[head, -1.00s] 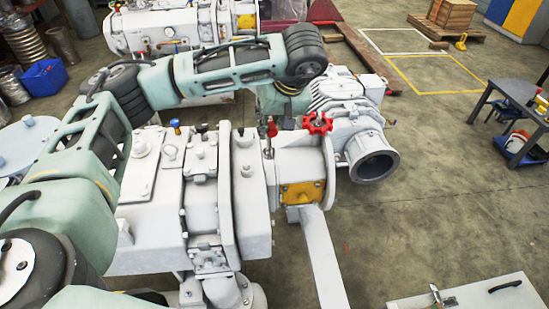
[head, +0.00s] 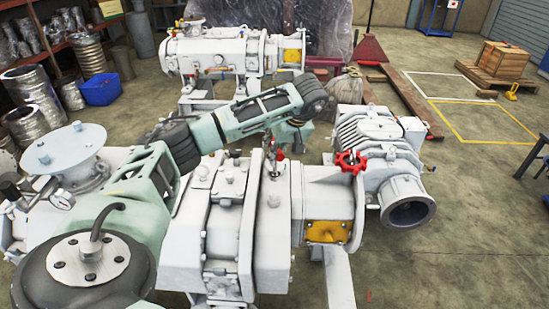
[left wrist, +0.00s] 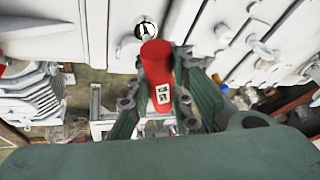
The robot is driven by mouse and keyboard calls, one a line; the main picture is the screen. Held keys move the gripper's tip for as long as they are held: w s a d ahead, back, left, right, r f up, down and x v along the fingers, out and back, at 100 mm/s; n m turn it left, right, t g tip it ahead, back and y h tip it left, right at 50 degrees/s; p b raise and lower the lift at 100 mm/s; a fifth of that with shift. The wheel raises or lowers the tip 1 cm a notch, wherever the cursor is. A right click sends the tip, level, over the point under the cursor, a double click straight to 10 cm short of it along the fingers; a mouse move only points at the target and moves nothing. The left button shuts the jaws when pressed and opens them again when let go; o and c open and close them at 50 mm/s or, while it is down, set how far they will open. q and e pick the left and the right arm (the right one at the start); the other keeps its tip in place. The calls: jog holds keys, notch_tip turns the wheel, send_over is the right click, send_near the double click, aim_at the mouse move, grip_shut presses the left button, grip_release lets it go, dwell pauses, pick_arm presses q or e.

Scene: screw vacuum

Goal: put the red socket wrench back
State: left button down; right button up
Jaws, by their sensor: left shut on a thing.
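The red socket wrench (left wrist: 157,78) shows in the left wrist view as a red cylinder with a small white label, between the fingers of my left gripper (left wrist: 156,108). The gripper is shut on it. A small part of the wrench shows in the head view (head: 272,154), above the near white vacuum pump (head: 215,215). My left arm reaches over the pump from the left, and its hand is mostly hidden behind the wrist. I cannot tell whether the wrench touches the pump. My right gripper is not in view.
A red handwheel (head: 351,162) and a round open flange (head: 408,213) stand right of the wrench. A second white pump (head: 215,55) is behind. A blue bin (head: 101,89) is at the left by the shelves. The floor at the right is mostly clear.

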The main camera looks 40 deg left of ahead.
aim_at(274, 173)
pick_arm(q)
jog(key=shift+a+f, duration=0.15)
notch_tip(274, 173, down, 3)
jog(key=shift+f+p, duration=0.15)
jog(key=shift+p, duration=0.45)
jog(key=shift+f, duration=0.3)
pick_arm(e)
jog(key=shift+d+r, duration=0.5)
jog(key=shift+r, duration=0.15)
pick_arm(q)
jog(key=shift+f, duration=0.15)
jog(key=c, duration=1.6)
grip_release()
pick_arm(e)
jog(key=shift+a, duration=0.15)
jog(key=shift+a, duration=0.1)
